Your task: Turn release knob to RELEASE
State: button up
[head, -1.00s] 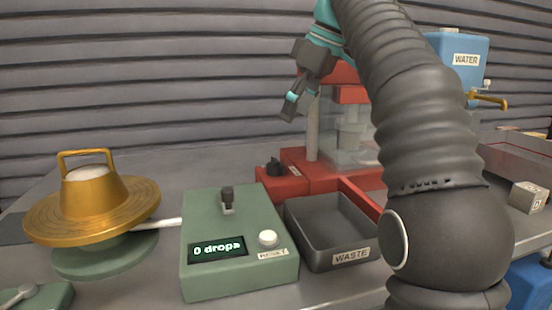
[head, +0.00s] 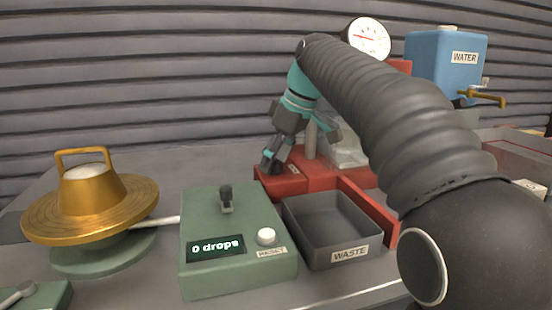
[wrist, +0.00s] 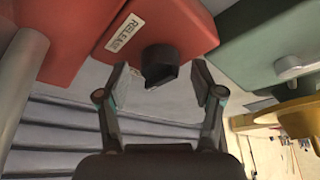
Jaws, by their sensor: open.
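The release knob (wrist: 160,64) is a dark round knob on the red machine base (wrist: 75,28), beside a label reading RELEASE (wrist: 126,32). In the wrist view my gripper (wrist: 160,80) is open, with one finger on each side of the knob and visible gaps; I cannot tell whether either finger touches it.
A green counter box (head: 235,275) reading "0 drops" and a grey WASTE tray (head: 325,255) stand in front of the red base. A brass flow table (head: 90,220) is at left. A blue WATER tank (head: 440,65) and a dial gauge (head: 368,38) are behind.

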jog(key=shift+f, duration=0.1)
jog(key=c, duration=1.1)
jog(key=shift+c, duration=0.2)
jog(key=shift+m, duration=0.3)
jog(key=m+t+h, duration=0.1)
jog(key=m, duration=0.3)
jog(key=shift+s+a, duration=0.1)
jog(key=shift+a, duration=0.05)
jog(key=m+h, duration=0.1)
jog(key=m, duration=0.1)
jog(key=m+t+h, duration=0.1)
jog(key=m, duration=0.1)
jog(key=shift+a+m, duration=0.1)
jog(key=shift+m, duration=0.3)
jog(key=m, duration=0.2)
jog(key=m+h, duration=0.1)
jog(key=m, duration=0.1)
jog(key=shift+a+m+h, duration=0.1)
jog(key=shift+m+h, duration=0.9)
jog(key=shift+m, duration=1.2)
